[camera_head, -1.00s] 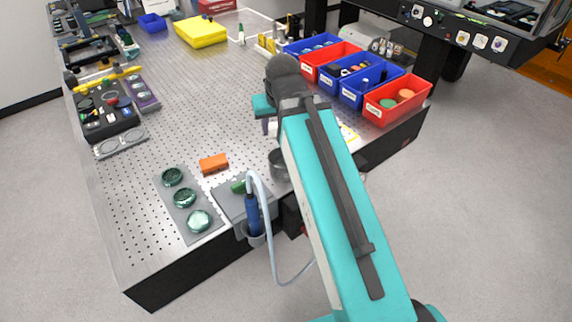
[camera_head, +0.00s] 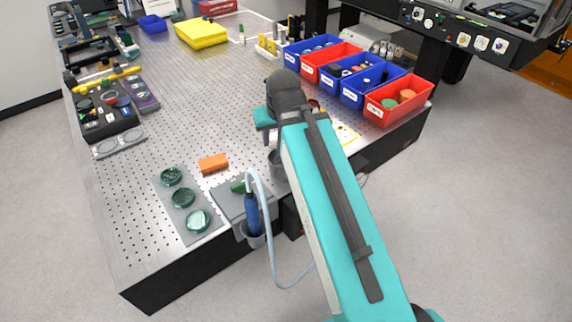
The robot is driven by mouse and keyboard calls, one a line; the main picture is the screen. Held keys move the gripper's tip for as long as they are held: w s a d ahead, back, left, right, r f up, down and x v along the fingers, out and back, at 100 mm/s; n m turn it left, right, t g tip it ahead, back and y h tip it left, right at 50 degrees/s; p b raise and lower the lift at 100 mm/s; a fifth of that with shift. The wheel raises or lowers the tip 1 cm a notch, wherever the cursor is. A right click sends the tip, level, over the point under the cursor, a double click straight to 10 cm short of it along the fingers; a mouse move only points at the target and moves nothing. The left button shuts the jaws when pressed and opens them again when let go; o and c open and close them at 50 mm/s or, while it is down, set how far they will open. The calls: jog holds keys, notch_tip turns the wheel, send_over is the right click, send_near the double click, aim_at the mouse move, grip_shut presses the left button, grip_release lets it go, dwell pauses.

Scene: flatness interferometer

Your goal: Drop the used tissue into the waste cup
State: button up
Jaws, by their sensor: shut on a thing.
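My arm reaches over the near right part of the perforated table (camera_head: 190,110). Its wrist end, a teal link, shows left of the dark joint; the gripper's fingers are hidden behind my arm. I cannot see the used tissue.
Left of the cup are an orange block (camera_head: 213,163), a grey plate with green discs (camera_head: 184,197) and a blue-handled tool (camera_head: 253,214) in a holder with a pale hose. Red and blue bins (camera_head: 398,98) line the right edge. The middle table is mostly clear.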

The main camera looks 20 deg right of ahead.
jog(key=shift+s+d+r+p, duration=0.1)
jog(key=shift+r+p, duration=0.5)
jog(key=shift+r, duration=0.95)
jog(key=shift+s+r+p, duration=0.1)
jog(key=shift+r+p, duration=0.45)
jog(key=shift+r, duration=0.95)
jog(key=shift+d+f+b, duration=0.2)
jog(key=shift+f+b, duration=0.2)
jog(key=shift+f, duration=0.6)
jog(key=shift+d+f+b, duration=0.2)
jog(key=shift+f+b, duration=0.15)
jog(key=shift+f, duration=0.7)
jog(key=shift+d+f+b, duration=0.2)
jog(key=shift+f+b, duration=0.2)
jog(key=shift+f, duration=0.6)
jog(key=shift+a, duration=0.15)
